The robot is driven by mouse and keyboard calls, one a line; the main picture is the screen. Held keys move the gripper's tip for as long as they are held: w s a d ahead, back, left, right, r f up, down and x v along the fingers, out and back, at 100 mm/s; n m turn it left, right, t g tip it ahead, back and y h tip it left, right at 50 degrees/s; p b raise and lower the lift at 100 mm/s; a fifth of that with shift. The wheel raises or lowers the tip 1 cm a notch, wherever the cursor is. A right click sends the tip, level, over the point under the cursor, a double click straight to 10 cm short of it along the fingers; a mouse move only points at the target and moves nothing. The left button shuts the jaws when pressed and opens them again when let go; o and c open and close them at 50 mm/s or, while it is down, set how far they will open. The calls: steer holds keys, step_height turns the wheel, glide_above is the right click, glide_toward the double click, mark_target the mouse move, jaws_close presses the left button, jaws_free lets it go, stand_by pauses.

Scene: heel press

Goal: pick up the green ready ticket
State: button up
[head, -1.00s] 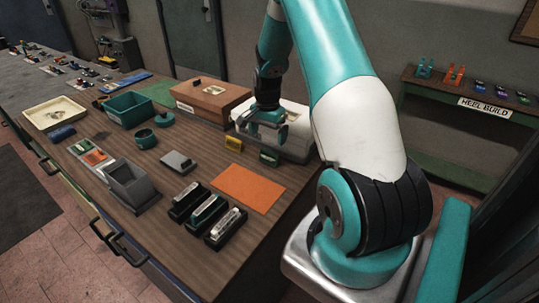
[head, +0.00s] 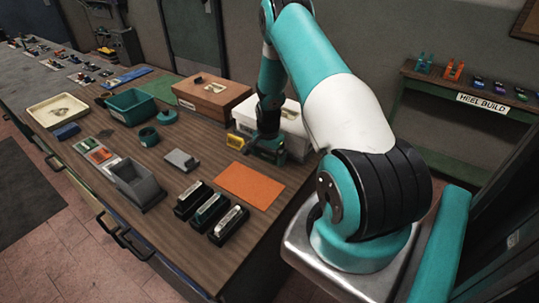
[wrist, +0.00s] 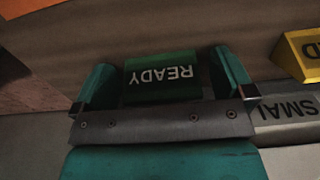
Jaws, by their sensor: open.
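The green ready ticket (wrist: 162,78) is a small green block with white READY lettering, upside down in the wrist view. It lies between the two teal fingers of my gripper (wrist: 164,66), with a gap on each side. The gripper is open and low at the tabletop, and its base edge covers the ticket's near side. In the head view my gripper (head: 266,153) is down in front of the white bin (head: 291,125), and I cannot make out the ticket there.
A yellow block (head: 235,142) stands just left of my gripper; it also shows in the wrist view (wrist: 301,55). The white bin is close behind. An orange mat (head: 249,186) lies in front, and a brown box (head: 212,104) stands behind to the left.

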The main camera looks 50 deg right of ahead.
steer(key=shift+c, duration=0.2)
steer(key=c, duration=0.9)
steer(key=shift+o, duration=0.2)
